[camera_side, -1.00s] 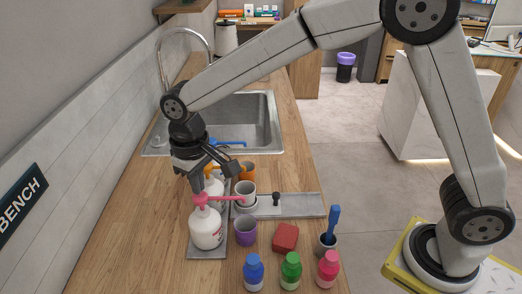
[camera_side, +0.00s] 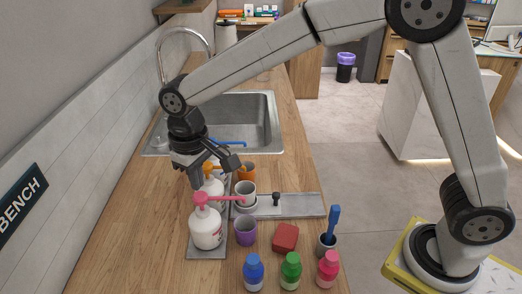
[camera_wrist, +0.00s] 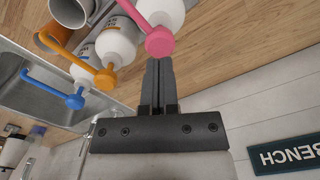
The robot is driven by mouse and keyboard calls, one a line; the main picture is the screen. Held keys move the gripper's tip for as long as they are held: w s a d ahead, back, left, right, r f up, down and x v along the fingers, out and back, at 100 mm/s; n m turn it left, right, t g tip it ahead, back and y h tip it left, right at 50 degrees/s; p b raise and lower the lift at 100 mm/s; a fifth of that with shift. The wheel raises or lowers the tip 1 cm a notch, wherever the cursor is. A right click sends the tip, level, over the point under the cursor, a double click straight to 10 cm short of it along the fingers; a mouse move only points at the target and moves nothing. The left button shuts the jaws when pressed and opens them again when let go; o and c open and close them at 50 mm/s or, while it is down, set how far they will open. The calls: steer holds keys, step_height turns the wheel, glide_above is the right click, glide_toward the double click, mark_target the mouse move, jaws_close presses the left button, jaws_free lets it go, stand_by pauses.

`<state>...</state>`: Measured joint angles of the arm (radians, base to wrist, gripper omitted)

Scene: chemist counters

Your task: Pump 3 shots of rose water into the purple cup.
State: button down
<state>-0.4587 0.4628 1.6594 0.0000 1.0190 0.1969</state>
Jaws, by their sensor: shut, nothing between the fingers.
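A white pump bottle with a pink head (camera_side: 206,229) stands at the front of a grey tray; its label is unreadable in the side view. Its pink pump head (camera_side: 202,198) also shows in the wrist view (camera_wrist: 160,41). The pink spout points right, its tip above the purple cup (camera_side: 245,232), which stands upright on the counter. The purple cup is not visible in the wrist view. My gripper (camera_side: 197,187) is shut and empty, pointing down just above the pink head; in the wrist view its fingertips (camera_wrist: 158,62) overlap the head's edge. I cannot tell whether they touch.
A white bottle with an orange pump (camera_side: 212,182) stands close behind, with a blue pump (camera_side: 228,143) beyond. A grey cup (camera_side: 246,188) and orange cup (camera_side: 247,170) stand right of them.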

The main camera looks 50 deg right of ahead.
mark_target(200, 195)
steer(key=shift+f, duration=1.8)
steer(key=shift+r, duration=1.8)
steer(key=shift+f, duration=1.65)
steer(key=shift+r, duration=1.65)
steer(key=shift+r, duration=0.15)
steer(key=shift+r, duration=2.9)
